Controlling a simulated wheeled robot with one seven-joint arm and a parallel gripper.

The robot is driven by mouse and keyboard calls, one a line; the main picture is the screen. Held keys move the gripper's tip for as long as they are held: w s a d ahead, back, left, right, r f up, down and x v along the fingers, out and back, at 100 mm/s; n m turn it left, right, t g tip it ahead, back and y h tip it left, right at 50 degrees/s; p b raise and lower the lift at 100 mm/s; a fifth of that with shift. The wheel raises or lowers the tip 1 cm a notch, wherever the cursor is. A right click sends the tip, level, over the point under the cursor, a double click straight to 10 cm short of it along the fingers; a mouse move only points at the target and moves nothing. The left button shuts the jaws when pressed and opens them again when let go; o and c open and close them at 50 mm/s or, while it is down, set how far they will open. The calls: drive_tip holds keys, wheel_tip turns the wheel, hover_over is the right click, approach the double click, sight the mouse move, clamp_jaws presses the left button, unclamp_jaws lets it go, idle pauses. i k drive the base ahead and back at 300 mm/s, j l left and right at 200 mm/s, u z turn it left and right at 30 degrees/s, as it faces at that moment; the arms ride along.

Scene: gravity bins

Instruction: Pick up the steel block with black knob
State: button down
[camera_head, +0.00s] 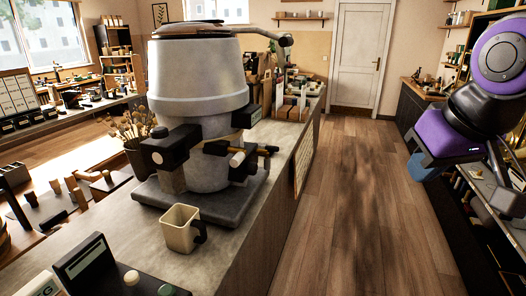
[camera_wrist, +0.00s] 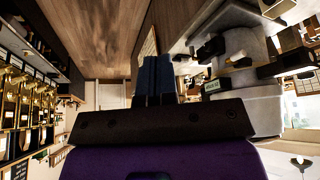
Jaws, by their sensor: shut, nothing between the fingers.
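My gripper (camera_head: 421,168) hangs at the right in the head view, above the aisle beside the dark right-hand counter. Its blue fingers (camera_wrist: 154,66) are shut together and empty in the wrist view. I cannot pick out a steel block with a black knob for certain in either view. A large steel machine (camera_head: 199,85) with black blocks and knobs on its body stands on the grey counter at centre left, well apart from my gripper. It also shows at the right in the wrist view (camera_wrist: 248,112).
A cream mug (camera_head: 178,230) with a black handle stands on the counter (camera_head: 235,235) before the machine. A black device (camera_head: 92,268) lies at the counter's near end. The wooden aisle floor (camera_head: 350,190) is clear up to the white door (camera_head: 358,50).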

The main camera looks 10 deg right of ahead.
sight(261, 146)
drive_tip(key=i+l+u, duration=0.15)
drive_tip(key=i+l, duration=0.15)
drive_tip(key=i+l+u, duration=0.1)
drive_tip(key=i+l, duration=0.2)
drive_tip(key=i+l+u, duration=0.15)
drive_tip(key=i+l, duration=0.2)
drive_tip(key=i+l+u, duration=0.1)
drive_tip(key=i+l, duration=0.15)
drive_tip(key=i+l+u, duration=0.15)
drive_tip(key=i+l, duration=0.15)
drive_tip(key=l, duration=0.2)
drive_tip(key=i+l+u, duration=0.1)
drive_tip(key=i+l, duration=0.15)
drive_tip(key=l, duration=0.2)
drive_tip(key=i+l+u, duration=0.15)
drive_tip(key=l, duration=0.25)
drive_tip(key=i, duration=0.05)
